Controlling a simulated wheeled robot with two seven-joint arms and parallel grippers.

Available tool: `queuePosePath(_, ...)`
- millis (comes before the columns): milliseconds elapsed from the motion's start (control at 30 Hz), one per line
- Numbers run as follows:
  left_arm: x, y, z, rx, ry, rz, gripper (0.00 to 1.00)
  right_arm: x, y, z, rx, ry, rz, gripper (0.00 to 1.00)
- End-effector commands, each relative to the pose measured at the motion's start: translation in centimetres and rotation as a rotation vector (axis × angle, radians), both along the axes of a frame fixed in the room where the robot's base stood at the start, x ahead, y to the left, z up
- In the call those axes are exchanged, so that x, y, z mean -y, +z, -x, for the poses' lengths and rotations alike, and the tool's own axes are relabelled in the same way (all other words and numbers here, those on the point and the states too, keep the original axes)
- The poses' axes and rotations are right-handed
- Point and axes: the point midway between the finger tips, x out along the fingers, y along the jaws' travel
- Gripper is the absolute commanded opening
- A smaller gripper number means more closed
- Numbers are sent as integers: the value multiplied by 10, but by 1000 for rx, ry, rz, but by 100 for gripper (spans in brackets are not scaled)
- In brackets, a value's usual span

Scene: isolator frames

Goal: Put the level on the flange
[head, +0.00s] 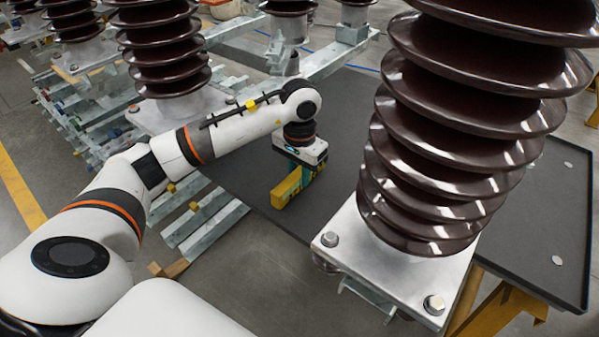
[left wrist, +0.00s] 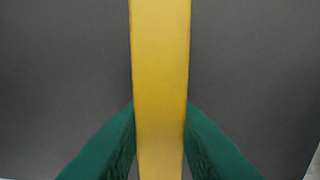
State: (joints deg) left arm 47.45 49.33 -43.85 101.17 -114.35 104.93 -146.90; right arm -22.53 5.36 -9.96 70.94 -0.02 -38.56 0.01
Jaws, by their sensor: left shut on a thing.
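The level is a yellow bar (head: 289,190) in the head view, held below my left gripper (head: 302,172) over the dark table top. In the left wrist view the yellow level (left wrist: 160,60) runs upright through the middle, with the green fingers (left wrist: 160,140) pressed on both its sides. My left gripper is shut on it. Whether the level touches the table top is hard to tell. The flange (head: 345,245) is a silver square plate with bolts under the large brown insulator, to the right of the level. My right gripper does not show.
The large ribbed brown insulator (head: 440,140) rises above the flange at right. The dark table top (head: 345,125) extends behind it, with small pale discs at right. More insulators (head: 165,50) stand on steel frames at the back left. Bare table lies around the level.

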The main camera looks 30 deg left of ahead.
Motion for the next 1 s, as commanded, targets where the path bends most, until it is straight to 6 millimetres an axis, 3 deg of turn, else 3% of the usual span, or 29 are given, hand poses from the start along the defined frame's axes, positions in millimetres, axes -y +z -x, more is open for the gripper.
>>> queuePosePath(167,0,-2,0,1,0,0,0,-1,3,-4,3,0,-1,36)
queuePosePath(200,0,-2,0,0,0,0,28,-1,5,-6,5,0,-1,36)
queuePosePath(300,0,-2,0,0,0,0,45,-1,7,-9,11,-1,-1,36)
queuePosePath(733,0,2,0,0,0,0,45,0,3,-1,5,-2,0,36)
queuePosePath(833,0,21,-1,6,-1,-1,45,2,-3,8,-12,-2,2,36)
queuePosePath(1000,0,60,-1,7,0,0,45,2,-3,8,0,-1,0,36)
